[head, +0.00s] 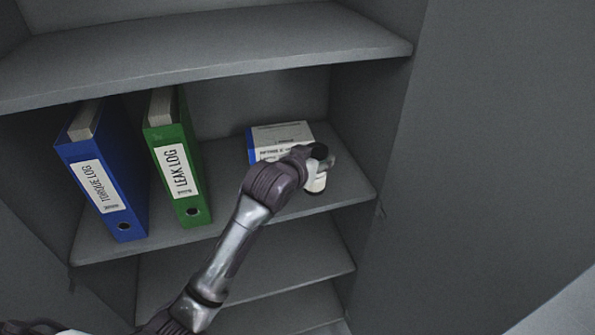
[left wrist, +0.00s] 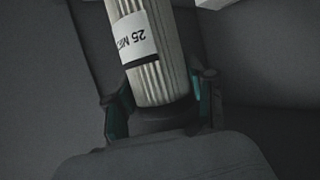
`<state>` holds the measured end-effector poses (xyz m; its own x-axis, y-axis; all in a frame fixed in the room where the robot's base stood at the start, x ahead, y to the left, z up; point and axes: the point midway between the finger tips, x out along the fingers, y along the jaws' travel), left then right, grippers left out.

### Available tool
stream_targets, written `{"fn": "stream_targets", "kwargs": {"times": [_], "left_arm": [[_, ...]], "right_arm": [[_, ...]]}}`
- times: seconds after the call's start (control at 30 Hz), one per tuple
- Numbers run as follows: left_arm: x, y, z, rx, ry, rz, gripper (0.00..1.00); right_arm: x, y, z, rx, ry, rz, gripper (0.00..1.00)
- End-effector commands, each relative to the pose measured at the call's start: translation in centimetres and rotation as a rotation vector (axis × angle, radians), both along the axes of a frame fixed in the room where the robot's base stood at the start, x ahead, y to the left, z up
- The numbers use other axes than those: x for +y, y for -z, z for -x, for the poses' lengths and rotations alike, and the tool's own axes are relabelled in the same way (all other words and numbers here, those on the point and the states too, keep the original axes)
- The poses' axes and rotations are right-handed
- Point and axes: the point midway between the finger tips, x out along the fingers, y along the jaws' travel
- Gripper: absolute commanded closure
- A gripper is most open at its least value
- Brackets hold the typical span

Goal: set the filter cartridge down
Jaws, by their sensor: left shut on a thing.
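The filter cartridge (left wrist: 150,60) is a pale, pleated cylinder with a white label and dark print, seen in the left wrist view. My left gripper (left wrist: 162,102) is shut on its near end, with a green-padded finger on each side. The cartridge points away from the gripper and its far end is out of frame. In the head view my left arm reaches over the middle shelf (head: 235,215), and its pale end is beside a white and blue box. I cannot make out the cartridge clearly there, nor whether it touches the shelf. My right gripper is not in view.
The box (head: 280,134) lies at the right back of the shelf. A blue binder (head: 105,180) and a green binder (head: 178,165) stand at the left. An upper shelf (head: 200,45) is overhead and a cabinet wall is close on the right. Bare shelf shows between the green binder and box.

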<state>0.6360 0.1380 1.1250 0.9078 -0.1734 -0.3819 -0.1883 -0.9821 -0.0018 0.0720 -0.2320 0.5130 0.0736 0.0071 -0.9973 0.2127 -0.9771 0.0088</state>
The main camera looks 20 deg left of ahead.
Motion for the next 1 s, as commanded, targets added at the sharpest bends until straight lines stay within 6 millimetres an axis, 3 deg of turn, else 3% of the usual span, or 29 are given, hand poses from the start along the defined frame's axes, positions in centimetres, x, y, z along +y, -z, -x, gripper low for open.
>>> {"fn": "stream_targets", "kwargs": {"times": [0.2, 0.4, 0.8, 1.0], "left_arm": [[3.9, 2.8, -3.4, 0.003, -0.003, -0.001, 0.86], [5.8, 4.4, -5.2, -0.002, 0.000, 0.001, 0.86], [6.1, 8.6, -5.4, -0.002, -0.001, 0.002, 0.86], [6.0, 8.8, -5.4, -0.004, 0.000, 0.002, 0.86]], "right_arm": [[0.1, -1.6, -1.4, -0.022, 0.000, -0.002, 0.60], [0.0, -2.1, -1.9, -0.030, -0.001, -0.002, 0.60], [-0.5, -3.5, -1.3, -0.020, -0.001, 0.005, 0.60], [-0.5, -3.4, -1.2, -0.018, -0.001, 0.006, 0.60]]}}
